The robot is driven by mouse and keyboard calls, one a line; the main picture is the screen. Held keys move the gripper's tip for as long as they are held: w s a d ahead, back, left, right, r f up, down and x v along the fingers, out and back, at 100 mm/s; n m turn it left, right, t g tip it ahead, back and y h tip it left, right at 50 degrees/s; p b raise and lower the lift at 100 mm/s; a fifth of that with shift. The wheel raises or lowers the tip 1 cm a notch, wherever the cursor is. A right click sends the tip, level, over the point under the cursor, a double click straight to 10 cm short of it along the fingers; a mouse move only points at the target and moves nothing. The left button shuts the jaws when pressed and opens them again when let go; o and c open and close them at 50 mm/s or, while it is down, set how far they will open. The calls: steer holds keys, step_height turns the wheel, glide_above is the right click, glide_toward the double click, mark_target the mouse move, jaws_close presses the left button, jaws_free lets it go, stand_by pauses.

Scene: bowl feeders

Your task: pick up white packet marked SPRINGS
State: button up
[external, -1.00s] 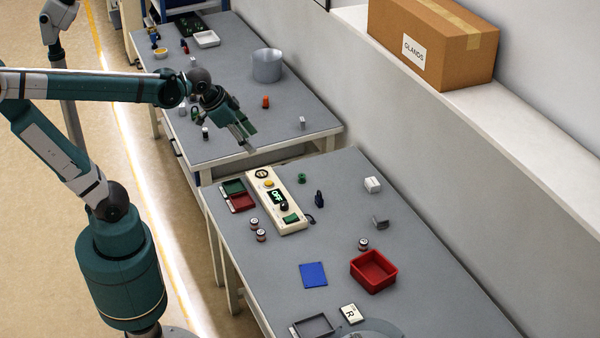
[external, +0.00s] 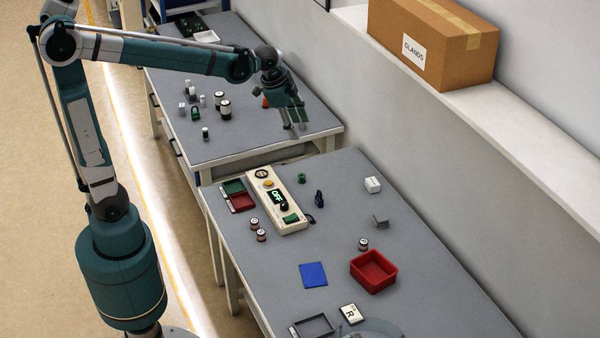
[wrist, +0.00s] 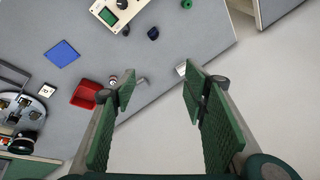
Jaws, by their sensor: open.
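A small white packet (external: 373,185) sits near the wall-side edge of the near grey table; its marking is too small to read. In the wrist view the white packet (wrist: 181,69) is partly visible at the table's edge, just beyond the fingertips and close to the right finger. My gripper (external: 295,118) is open and empty, in the air by the near end of the far table, well apart from the packet. In the wrist view my gripper (wrist: 158,97) shows two green pads spread wide.
Near the packet are a grey bracket (external: 380,222), a dark blue item (external: 319,199) and a green part (external: 301,178). A red tray (external: 373,271), a blue plate (external: 313,274) and a control box (external: 277,200) share the table. The wall ledge (external: 530,130) runs alongside with a carton (external: 432,42).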

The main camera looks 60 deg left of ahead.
steer(key=w+f+m+g, duration=0.1)
steer(key=w+f+m, duration=0.25)
steer(key=w, duration=0.75)
steer(key=m+g, duration=0.3)
steer(key=m, duration=0.4)
glide_above(372, 181)
step_height(372, 181, down, 25)
steer(key=shift+s+d, duration=0.1)
steer(key=shift+f, duration=0.3)
steer(key=shift+f, duration=1.25)
steer(key=shift+f, duration=0.1)
